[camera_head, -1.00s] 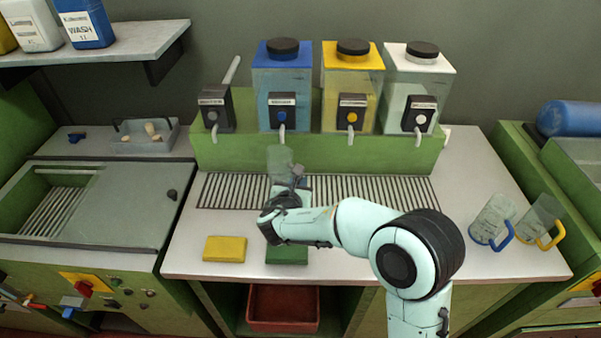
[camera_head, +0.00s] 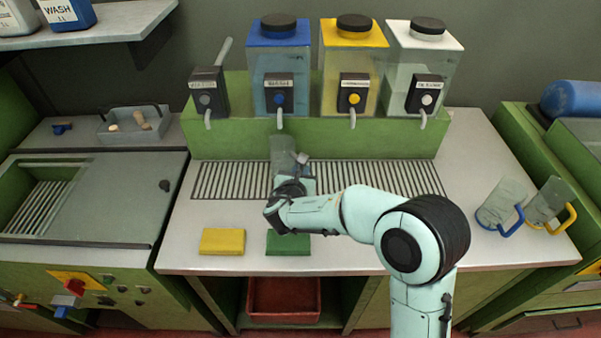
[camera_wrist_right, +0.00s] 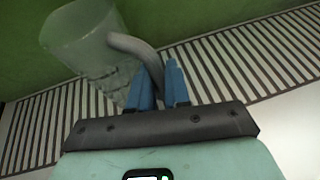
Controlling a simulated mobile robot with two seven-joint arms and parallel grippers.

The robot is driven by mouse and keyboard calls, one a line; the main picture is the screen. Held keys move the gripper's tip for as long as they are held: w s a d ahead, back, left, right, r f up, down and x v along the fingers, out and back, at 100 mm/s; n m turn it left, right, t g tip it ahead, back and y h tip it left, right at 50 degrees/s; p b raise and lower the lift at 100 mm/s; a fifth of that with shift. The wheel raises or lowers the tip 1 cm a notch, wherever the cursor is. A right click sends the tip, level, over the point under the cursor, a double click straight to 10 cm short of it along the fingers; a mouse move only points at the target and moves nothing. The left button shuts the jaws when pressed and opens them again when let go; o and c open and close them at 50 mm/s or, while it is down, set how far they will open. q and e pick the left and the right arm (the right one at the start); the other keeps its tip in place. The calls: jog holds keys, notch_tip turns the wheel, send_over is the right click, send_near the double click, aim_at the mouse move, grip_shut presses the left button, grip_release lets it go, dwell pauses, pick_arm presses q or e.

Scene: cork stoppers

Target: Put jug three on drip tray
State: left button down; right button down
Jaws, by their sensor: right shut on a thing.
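My right gripper (camera_wrist_right: 160,85) is shut on the grey handle of a clear jug (camera_wrist_right: 85,45). In the head view this jug (camera_head: 282,150) is upright or nearly so, over the left-middle part of the drip tray (camera_head: 380,180), a dark slatted grille. It is below and in front of the blue dispenser's tap. In the wrist view the jug appears tilted, with the slats behind it. I cannot tell whether its base touches the slats. My right wrist hides part of it in the head view. My left gripper is not in view.
Blue (camera_head: 280,80), yellow (camera_head: 353,75) and white (camera_head: 418,75) dispensers stand behind the tray. A blue-handled jug (camera_head: 498,205) and a yellow-handled jug (camera_head: 545,203) stand at right. Yellow (camera_head: 222,241) and green (camera_head: 288,243) blocks lie at the front edge.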

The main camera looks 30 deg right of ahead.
jog(key=c, duration=1.1)
grip_release()
jog(key=shift+a, duration=0.1)
jog(key=shift+r+p, duration=0.25)
jog(key=shift+p, duration=0.05)
jog(key=v, duration=1.2)
jog(key=shift+f, duration=0.1)
